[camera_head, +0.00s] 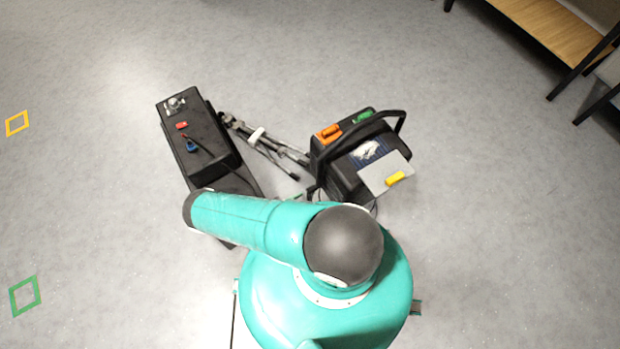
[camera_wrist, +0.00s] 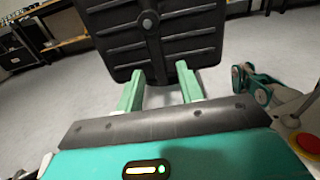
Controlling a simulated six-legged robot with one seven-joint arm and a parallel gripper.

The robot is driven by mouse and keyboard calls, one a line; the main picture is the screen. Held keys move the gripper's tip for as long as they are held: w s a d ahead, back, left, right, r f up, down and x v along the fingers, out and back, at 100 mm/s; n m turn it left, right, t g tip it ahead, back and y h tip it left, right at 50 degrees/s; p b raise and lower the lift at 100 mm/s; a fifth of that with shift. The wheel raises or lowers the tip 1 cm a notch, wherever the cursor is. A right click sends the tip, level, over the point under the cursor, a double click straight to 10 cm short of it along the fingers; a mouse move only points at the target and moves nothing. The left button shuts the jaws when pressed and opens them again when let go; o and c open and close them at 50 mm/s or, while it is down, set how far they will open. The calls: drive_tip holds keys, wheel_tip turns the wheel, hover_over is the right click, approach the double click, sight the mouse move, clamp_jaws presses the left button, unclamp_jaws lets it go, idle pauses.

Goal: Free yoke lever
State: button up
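No part can be surely told as the yoke lever. In the head view, a long black unit (camera_head: 205,155) carries a silver fitting (camera_head: 175,103), a small red piece (camera_head: 181,125) and a small blue piece (camera_head: 192,147) with a dark bar beside it. My gripper (camera_wrist: 160,88) shows in the wrist view with its two teal fingers apart and nothing seen between them. A black ribbed panel (camera_wrist: 190,38) with a round hub fills the view beyond the fingertips; whether they touch it cannot be told. In the head view my gripper is hidden behind my arm.
A black case (camera_head: 335,180) with a curved handle stands to the right, bearing orange (camera_head: 329,134), green (camera_head: 364,117) and yellow (camera_head: 395,178) pieces and a grey plate (camera_head: 375,180). A folded tripod (camera_head: 268,145) lies between. A wooden bench (camera_head: 545,25) is far right. Open floor surrounds them.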

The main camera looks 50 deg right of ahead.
drive_tip(key=v, duration=0.7)
drive_tip(key=shift+a, duration=0.35)
